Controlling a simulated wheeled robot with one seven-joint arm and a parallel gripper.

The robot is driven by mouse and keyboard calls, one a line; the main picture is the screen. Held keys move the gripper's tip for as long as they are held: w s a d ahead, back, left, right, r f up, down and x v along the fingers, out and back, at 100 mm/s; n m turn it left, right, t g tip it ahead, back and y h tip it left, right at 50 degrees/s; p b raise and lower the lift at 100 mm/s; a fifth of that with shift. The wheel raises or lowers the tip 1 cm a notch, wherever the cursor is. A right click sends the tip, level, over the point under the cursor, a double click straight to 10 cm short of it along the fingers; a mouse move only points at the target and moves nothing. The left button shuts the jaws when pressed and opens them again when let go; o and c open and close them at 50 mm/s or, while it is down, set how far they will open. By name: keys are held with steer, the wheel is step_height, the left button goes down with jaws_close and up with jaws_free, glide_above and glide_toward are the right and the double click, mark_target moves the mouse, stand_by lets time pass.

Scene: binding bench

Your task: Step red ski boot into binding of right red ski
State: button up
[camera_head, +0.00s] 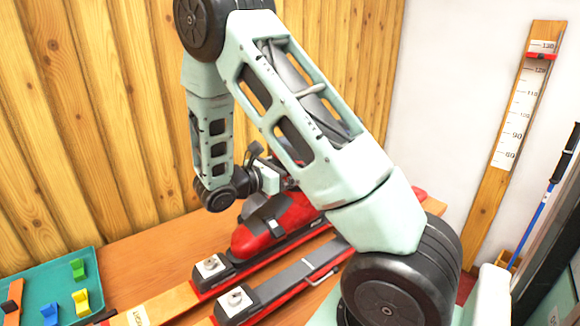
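The red ski boot (262,236) with dark grey straps is on the bench, partly behind my arm. It appears over or on the farther of two skis with red edges, behind that ski's toe piece (210,266). I cannot tell whether it is seated. My gripper (270,182) is at the boot's upper part, largely hidden by my forearm. Its fingers and any grip on the boot do not show clearly.
A teal tray (42,277) with coloured clips lies at the left of the wooden bench (160,247). A wood-plank wall stands close behind. A measuring board (515,110) and a blue pole (536,220) stand at the right. Bare bench shows between tray and skis.

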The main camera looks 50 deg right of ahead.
stand_by(0.3)
steer(key=o, duration=1.7)
steer(key=shift+r, duration=0.1)
step_height(320, 180, up, 10)
steer(key=p, duration=0.9)
steer(key=shift+a, duration=0.15)
